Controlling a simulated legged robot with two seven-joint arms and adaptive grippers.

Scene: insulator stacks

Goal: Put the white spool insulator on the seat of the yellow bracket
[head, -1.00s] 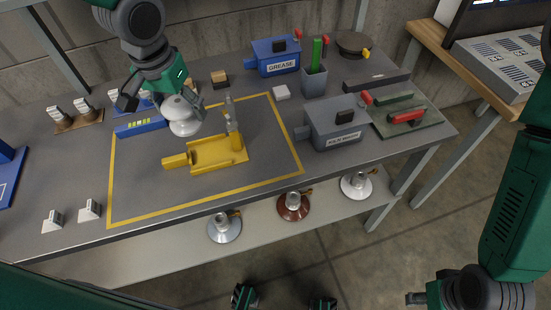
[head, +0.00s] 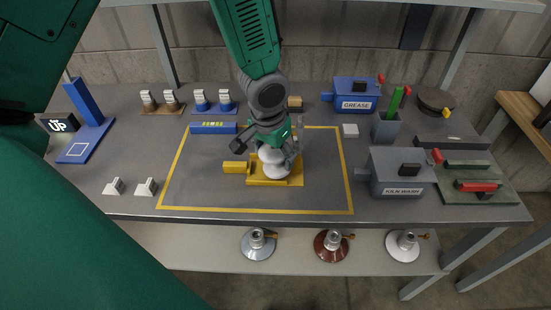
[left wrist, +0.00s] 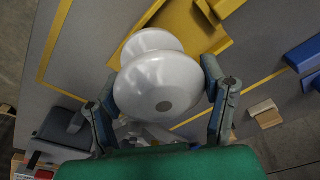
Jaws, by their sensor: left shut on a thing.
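The white spool insulator (head: 274,163) is between the fingers of my left gripper (head: 269,152), which is shut on it. In the head view the spool lies over the yellow bracket (head: 236,167) and hides much of its seat. In the left wrist view the spool (left wrist: 157,88) shows its rounded end and two flanges between the fingers, with part of the bracket (left wrist: 190,28) behind it. I cannot tell whether the spool touches the seat. My right gripper is not in view.
A yellow outline (head: 340,170) frames mostly clear bench around the bracket. A blue block (head: 213,128) lies behind left. The grey kiln wash box (head: 402,175) and blue grease box (head: 356,95) stand right. Two small white pieces (head: 146,187) sit front left.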

